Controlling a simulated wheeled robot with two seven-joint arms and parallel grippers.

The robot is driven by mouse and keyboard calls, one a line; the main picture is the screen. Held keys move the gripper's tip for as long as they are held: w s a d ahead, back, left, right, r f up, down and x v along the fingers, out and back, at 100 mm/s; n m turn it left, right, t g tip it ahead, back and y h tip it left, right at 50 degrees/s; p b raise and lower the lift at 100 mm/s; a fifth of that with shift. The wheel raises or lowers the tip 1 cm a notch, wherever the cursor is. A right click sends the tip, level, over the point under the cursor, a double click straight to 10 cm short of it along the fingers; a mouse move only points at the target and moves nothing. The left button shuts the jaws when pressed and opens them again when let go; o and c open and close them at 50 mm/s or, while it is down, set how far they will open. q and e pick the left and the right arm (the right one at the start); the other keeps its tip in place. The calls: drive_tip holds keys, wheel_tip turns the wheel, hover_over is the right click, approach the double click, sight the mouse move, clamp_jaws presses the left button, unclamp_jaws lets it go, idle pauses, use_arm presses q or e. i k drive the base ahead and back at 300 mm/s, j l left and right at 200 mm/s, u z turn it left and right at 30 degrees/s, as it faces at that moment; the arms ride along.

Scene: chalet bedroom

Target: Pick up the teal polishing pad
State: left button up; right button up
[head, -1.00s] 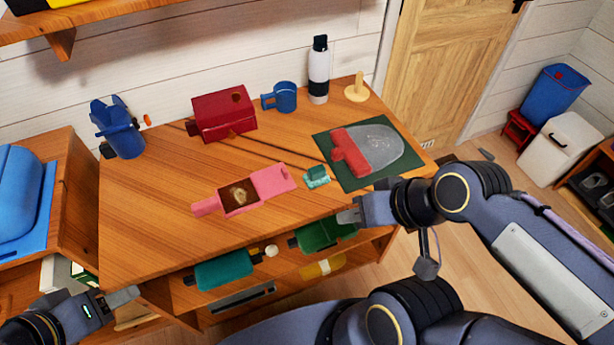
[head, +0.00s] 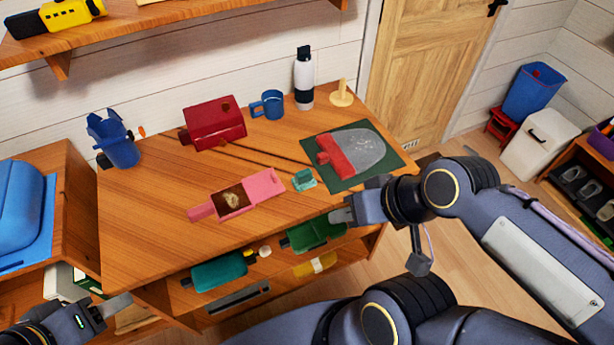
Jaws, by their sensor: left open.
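The teal polishing pad (head: 304,180) is a small teal block on the wooden desk, between the open pink box and the green mat. My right gripper (head: 341,215) is at the desk's front edge, below and right of the pad in the picture and apart from it. Its fingers are small and partly merged in view, so I cannot tell whether they are open. My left gripper (head: 118,304) is at the lower left, in front of the desk, open and far from the pad.
Around the pad are the pink box (head: 264,186) and the green mat (head: 389,151) bearing a red-and-grey tool (head: 362,149). A red box (head: 216,126), blue mug (head: 268,104) and bottle (head: 304,77) stand behind. The desk's left front is clear.

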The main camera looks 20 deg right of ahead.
sight(304, 179)
drive_tip(key=l+u, duration=0.2)
drive_tip(key=u, duration=1.2)
drive_tip(key=k+l+u, duration=0.15)
drive_tip(key=l+u, duration=0.3)
drive_tip(key=k+l+u, duration=0.25)
drive_tip(key=u, duration=0.15)
drive_tip(key=k+l+u, duration=0.2)
drive_tip(key=u, duration=0.25)
drive_tip(key=k+l, duration=0.2)
drive_tip(key=k, duration=0.15)
drive_tip(key=k+l+u, duration=0.1)
drive_tip(key=k, duration=0.25)
drive_tip(key=k+l, duration=0.25)
drive_tip(key=k+l+u, duration=0.05)
drive_tip(key=k, duration=0.05)
